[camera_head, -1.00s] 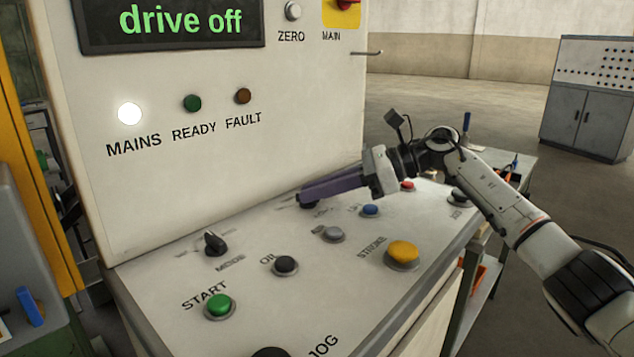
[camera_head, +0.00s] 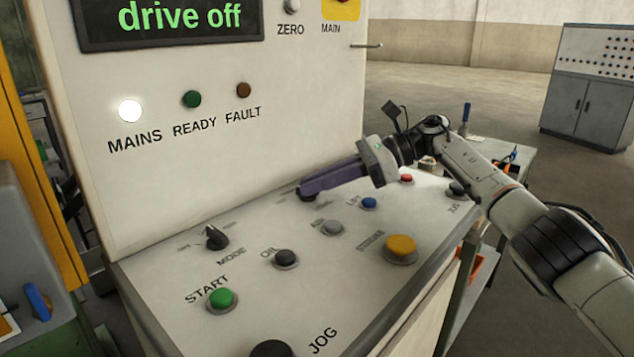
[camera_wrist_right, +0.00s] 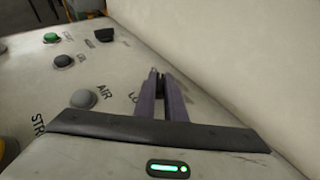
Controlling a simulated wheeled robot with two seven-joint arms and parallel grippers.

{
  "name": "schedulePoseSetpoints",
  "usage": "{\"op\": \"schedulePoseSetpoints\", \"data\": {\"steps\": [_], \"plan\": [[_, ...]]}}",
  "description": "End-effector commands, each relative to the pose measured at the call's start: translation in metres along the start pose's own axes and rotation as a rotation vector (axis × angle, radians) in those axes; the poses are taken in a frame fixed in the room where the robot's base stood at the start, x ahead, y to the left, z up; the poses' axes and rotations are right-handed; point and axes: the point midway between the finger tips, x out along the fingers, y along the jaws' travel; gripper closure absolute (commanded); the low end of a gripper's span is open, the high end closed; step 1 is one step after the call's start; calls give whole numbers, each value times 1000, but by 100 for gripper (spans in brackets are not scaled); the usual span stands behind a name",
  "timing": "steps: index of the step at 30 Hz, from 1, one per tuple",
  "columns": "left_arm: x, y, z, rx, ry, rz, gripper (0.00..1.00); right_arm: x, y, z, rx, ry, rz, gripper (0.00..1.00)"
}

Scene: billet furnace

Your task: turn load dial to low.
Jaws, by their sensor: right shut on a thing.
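My right gripper (camera_head: 303,189) reaches over the sloping control desk from the right. Its purple fingers are shut on the load dial (camera_wrist_right: 160,84), a small dark knob near the back of the desk. In the head view the fingers cover most of the dial. In the right wrist view the knob sits between the fingertips of my right gripper (camera_wrist_right: 157,76), beside a partly hidden label starting "LO". The dial's pointer and its position marks cannot be read. My left gripper is not in view.
The mode dial (camera_head: 216,239), green start button (camera_head: 221,298), oil button (camera_head: 286,258), grey air button (camera_head: 332,228), blue button (camera_head: 369,203) and yellow stroke button (camera_head: 400,246) stand on the desk nearby. The upright panel (camera_head: 200,150) rises behind, its display reading "drive off".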

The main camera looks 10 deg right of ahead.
Motion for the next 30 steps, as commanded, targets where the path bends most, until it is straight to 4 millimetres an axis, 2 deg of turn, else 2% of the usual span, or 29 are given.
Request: {"op": "schedulePoseSetpoints", "data": {"steps": [4,5,8,16,20,23,30], "plan": [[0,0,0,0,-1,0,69,0,1,-2,0,5,3,100],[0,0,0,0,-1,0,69,0,1,-2,0,6,3,87],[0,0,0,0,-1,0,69,0,0,-2,1,5,2,71],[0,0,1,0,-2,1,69,0,0,-1,0,2,0,71],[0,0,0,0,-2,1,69,-9,-1,-1,1,2,-2,71],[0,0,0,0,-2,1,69,-25,-1,0,1,2,-4,71],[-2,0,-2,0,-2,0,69,-76,-1,1,2,2,-4,71]]}}
